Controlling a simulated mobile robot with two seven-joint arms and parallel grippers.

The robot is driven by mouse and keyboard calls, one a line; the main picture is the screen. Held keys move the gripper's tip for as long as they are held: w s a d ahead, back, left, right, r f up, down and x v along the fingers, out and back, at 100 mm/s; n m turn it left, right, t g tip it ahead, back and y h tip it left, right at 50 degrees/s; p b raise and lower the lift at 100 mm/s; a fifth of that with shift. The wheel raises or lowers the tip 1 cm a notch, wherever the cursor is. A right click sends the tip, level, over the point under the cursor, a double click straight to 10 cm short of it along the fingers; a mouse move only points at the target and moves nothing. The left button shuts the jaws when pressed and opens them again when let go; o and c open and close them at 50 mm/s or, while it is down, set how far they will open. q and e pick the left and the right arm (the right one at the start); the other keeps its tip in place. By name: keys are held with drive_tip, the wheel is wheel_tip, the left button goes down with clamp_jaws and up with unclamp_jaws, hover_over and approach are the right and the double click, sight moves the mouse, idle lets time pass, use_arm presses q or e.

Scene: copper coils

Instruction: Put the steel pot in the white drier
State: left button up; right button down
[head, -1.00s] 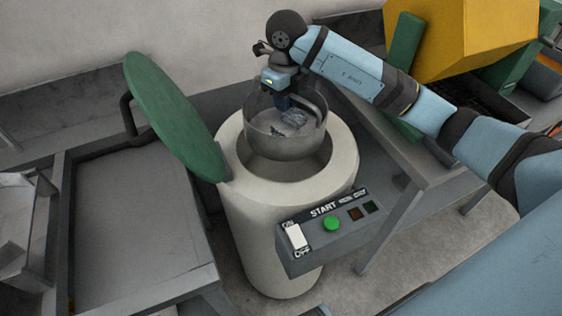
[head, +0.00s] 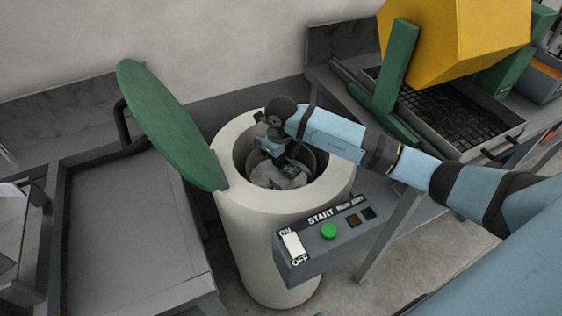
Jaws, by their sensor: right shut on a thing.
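The white drier (head: 255,213) is an upright cylinder with its round mouth open. Its green lid (head: 168,122) stands raised at the left of the mouth. The steel pot (head: 313,158) is down inside the drier's mouth, with its rim below the drier's top edge and grey pieces showing in it. My right gripper (head: 278,160) reaches down into the mouth and is shut on the pot; its fingertips are partly hidden by the wrist. I cannot tell whether the pot touches the drier's floor. My left gripper does not show.
A control box (head: 335,240) with a green button and an ON/OFF switch juts from the drier's front. A grey table (head: 130,240) stands at the left. At the right are a yellow machine (head: 440,45) and a tray with a dark grid (head: 450,115).

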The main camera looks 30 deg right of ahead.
drive_tip(key=shift+f, duration=0.45)
drive_tip(key=shift+f, duration=0.15)
drive_tip(key=c, duration=1.2)
unclamp_jaws()
wheel_tip(320, 180, up, 12)
drive_tip(key=shift+r+p, duration=0.15)
drive_tip(key=shift+p, duration=0.15)
